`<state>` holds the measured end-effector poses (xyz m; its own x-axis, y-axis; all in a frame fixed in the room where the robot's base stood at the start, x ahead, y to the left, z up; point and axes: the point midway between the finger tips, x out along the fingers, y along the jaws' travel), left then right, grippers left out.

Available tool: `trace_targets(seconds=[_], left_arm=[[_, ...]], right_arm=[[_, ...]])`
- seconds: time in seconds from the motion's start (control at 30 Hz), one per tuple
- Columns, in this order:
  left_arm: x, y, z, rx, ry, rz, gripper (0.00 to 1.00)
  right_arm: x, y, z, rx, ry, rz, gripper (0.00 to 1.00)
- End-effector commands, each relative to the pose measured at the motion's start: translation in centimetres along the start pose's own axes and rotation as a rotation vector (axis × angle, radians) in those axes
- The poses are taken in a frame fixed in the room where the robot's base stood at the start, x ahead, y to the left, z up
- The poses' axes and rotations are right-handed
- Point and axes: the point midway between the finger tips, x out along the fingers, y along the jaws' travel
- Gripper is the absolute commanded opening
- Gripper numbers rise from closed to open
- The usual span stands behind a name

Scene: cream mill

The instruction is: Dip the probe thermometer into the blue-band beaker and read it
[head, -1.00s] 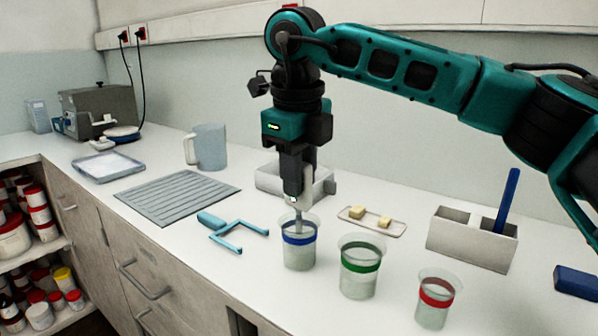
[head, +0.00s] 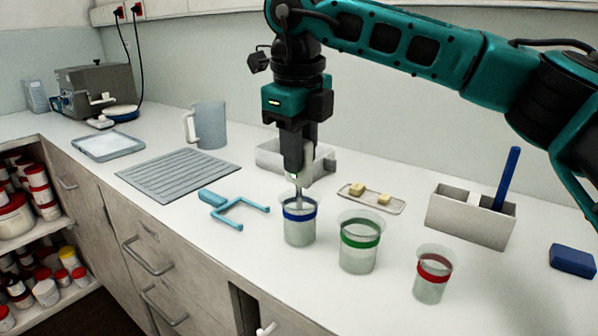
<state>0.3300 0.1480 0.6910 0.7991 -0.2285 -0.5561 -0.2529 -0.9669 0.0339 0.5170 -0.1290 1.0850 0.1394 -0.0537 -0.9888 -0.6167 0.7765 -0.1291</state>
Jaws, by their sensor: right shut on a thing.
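The blue-band beaker (head: 299,231) stands upright on the white counter, holding a pale liquid in its lower part. My right gripper (head: 297,176) is directly above it, pointing down, shut on the probe thermometer (head: 298,192). The thermometer's thin stem hangs down inside the beaker's mouth. The blue band and the glass make it hard to see how deep the tip reaches. Most of the thermometer's upper part is hidden by the fingers. My left gripper is not in view.
A green-band beaker (head: 359,255) and a red-band beaker (head: 432,285) stand to the right.

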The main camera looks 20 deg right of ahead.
Motion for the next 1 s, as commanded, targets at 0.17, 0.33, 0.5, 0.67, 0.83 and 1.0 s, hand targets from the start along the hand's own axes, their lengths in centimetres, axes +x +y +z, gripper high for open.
trace_targets(seconds=[0.17,0.33,0.5,0.67,0.83,1.0], left_arm=[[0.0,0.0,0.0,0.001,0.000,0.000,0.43],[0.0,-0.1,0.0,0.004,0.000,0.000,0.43],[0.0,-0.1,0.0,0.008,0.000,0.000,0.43],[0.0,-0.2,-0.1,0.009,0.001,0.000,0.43],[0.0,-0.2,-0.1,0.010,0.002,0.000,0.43],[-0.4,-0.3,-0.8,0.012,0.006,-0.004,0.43]], right_arm=[[0.0,0.0,0.0,0.000,-0.001,0.000,0.00],[0.0,0.0,0.0,0.000,-0.001,0.000,0.00],[0.0,0.0,0.0,0.000,-0.001,0.000,0.00],[0.0,0.0,0.0,0.000,-0.001,0.000,0.00],[0.0,0.0,0.0,0.000,-0.001,0.000,0.00],[-1.1,-0.1,0.1,0.000,-0.001,0.000,0.00]])
